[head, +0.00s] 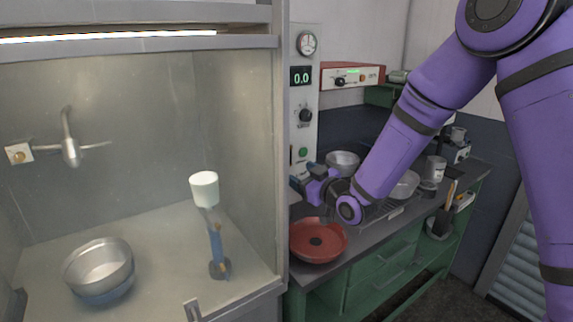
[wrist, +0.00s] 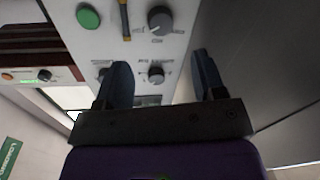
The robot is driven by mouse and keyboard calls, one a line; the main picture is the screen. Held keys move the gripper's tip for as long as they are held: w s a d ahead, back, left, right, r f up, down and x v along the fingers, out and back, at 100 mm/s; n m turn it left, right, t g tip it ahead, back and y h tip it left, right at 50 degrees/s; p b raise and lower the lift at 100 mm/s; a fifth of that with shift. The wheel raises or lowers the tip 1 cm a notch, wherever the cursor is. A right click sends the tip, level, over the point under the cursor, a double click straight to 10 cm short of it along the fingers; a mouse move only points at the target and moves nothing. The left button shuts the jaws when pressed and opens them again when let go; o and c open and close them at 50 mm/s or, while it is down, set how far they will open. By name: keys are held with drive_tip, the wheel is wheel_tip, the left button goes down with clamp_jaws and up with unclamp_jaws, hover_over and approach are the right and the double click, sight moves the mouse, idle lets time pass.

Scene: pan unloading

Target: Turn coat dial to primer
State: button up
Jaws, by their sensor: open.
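A pale control panel (head: 304,70) on the booth's right post carries a round gauge, a green 0.0 display, a black knob (head: 305,115) and a green button. In the wrist view the panel (wrist: 130,42) shows a large knob (wrist: 160,20) and two smaller knobs, one between my fingers (wrist: 155,73) and one partly behind the left finger (wrist: 104,70). The labels are too blurred to read, so I cannot tell which is the coat dial or its setting. My gripper (head: 302,177) is open and empty by the lower panel; its open fingers also frame the wrist view (wrist: 160,64).
The spray booth (head: 235,130) at left holds a cup on a blue stand (head: 216,245) and a metal pan (head: 98,268). A red pan (head: 318,241) sits on the green bench below my arm. A red-framed control box (head: 352,77) is right of the panel.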

drive_tip(key=x, duration=0.9)
drive_tip(key=c, duration=0.9)
